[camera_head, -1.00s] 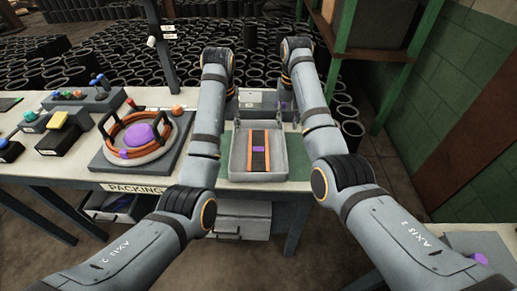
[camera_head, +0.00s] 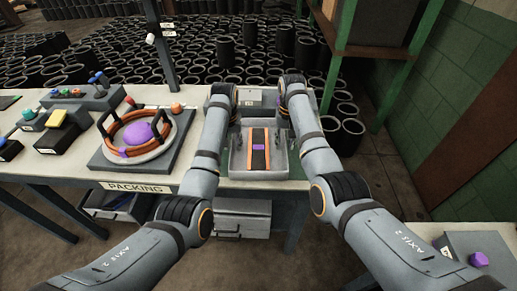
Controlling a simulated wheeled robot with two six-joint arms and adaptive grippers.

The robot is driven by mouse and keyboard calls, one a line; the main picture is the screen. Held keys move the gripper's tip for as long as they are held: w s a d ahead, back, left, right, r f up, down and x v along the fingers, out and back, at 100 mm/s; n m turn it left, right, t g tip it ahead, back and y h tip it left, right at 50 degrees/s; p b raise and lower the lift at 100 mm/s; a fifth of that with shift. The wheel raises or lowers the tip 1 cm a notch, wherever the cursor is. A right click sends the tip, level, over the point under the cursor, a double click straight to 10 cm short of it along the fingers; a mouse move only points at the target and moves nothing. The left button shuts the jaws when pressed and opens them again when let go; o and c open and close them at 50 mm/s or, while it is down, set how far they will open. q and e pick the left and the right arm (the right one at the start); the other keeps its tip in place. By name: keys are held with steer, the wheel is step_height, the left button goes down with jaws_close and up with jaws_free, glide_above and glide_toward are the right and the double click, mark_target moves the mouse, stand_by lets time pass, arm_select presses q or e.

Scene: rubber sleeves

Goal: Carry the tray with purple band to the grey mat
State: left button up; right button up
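A pale grey tray (camera_head: 258,174) stands on the packing table in the middle of the head view. Orange and black strips (camera_head: 258,160) lie in it, with a small purple patch (camera_head: 258,147) on the dark middle strip. My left gripper (camera_head: 236,124) is at the tray's far left side and my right gripper (camera_head: 281,132) is at its far right side. Both point down, with their fingers small and partly hidden by the arms and the tray walls. I cannot tell whether they touch the tray. I cannot make out a grey mat with certainty.
A round white dish (camera_head: 150,152) with orange hoops and a purple dome stands on a dark base to the left. Several button boxes (camera_head: 58,139) sit farther left. A grey surface with a purple piece (camera_head: 478,259) shows at lower right. Black sleeves fill the floor behind.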

arm_select(q)
jaws_close()
arm_select(e)
jaws_close()
arm_select(q)
steer(key=shift+r, duration=0.1)
arm_select(e)
steer(key=shift+r, duration=0.15)
